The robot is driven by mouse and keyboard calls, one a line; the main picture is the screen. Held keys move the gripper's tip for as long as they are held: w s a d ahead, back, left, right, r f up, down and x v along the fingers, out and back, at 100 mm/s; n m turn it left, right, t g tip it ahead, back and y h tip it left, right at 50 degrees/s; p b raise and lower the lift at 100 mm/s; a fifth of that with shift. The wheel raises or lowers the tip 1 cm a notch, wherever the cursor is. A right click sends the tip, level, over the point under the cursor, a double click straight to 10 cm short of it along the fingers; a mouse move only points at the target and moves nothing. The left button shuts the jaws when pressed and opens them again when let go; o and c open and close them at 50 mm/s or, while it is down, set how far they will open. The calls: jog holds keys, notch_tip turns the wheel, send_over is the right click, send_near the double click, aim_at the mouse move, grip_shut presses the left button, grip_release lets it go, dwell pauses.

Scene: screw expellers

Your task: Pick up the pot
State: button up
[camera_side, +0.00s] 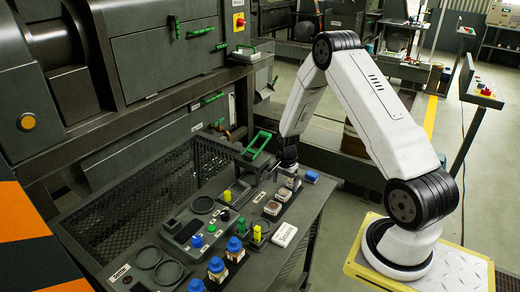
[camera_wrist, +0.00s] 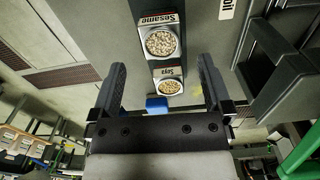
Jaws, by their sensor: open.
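Which thing is the pot I cannot tell for certain. A dark container with a green handle (camera_side: 257,146) stands at the back of the table, just left of my gripper (camera_side: 288,165). In the wrist view a green bar (camera_wrist: 300,155) shows at the lower right. Seed-filled holders, one labelled Sesame (camera_wrist: 161,42) and one labelled Soya (camera_wrist: 168,86), lie ahead of my fingers. My gripper (camera_wrist: 162,66) is open, its two fingers apart with nothing held between them. In the side view its fingertips are small and hard to make out.
The dark table (camera_side: 262,262) carries several blue-capped bottles (camera_side: 217,267), a control panel (camera_side: 186,233) and a small blue block (camera_side: 312,177). A mesh-sided guard (camera_side: 120,212) lies to the left. A large dark machine (camera_side: 165,55) stands behind. Ring-shaped recesses (camera_side: 167,272) are at front left.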

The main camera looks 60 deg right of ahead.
aim_at(284, 192)
jog(key=shift+f, duration=0.4)
jog(key=shift+f, duration=0.15)
jog(key=shift+w+f, duration=0.1)
jog(key=shift+f, duration=2.35)
jog(key=shift+c, duration=0.2)
grip_shut()
jog(key=shift+r, duration=0.25)
